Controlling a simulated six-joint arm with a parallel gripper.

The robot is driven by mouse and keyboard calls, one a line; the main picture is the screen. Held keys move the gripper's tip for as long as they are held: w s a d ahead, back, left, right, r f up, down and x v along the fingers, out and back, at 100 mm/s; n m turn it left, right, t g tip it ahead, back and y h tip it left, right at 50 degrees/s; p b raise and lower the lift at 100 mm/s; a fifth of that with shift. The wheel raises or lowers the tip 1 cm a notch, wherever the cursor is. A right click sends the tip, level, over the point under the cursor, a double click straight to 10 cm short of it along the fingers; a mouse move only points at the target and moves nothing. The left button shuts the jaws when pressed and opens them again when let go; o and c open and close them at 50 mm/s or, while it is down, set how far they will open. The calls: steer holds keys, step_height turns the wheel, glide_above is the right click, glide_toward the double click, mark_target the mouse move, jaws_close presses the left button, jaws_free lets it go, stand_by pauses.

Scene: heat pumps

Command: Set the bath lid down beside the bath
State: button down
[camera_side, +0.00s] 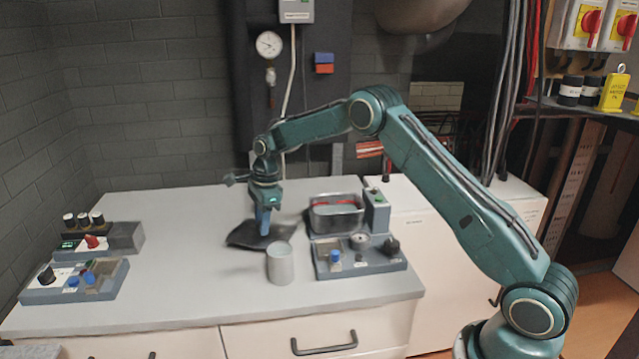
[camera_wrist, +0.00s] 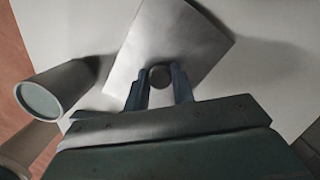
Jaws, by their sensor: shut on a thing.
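The bath (camera_side: 338,226) is an open metal tub with a red line at its rim, right of the middle of the worktop. The bath lid (camera_side: 244,236) is a flat plate, dark in the side view, to the left of the bath and clear of it. In the wrist view the lid (camera_wrist: 184,38) looks pale grey, with a round knob (camera_wrist: 159,77). My gripper (camera_side: 265,230) points down over the lid, its fingers (camera_wrist: 160,84) shut on the knob. The lid is at or just above the worktop; I cannot tell whether it touches.
A grey cup (camera_side: 280,265) stands close in front of the lid; it also shows in the wrist view (camera_wrist: 55,90). A control panel (camera_side: 360,258) lies in front of the bath. Boxes with knobs (camera_side: 75,280) are at the far left. The worktop (camera_side: 185,240) left of the lid is clear.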

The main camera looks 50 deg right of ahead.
mark_target(270, 231)
steer(key=shift+f, duration=1.15)
stand_by(0.4)
steer(key=c, duration=1.1)
jaws_free()
steer(key=shift+r, duration=0.15)
step_height(270, 231, up, 13)
steer(key=d, duration=0.2)
steer(key=shift+s+r, duration=0.2)
steer(key=shift+s, duration=0.2)
steer(key=shift+a, duration=0.1)
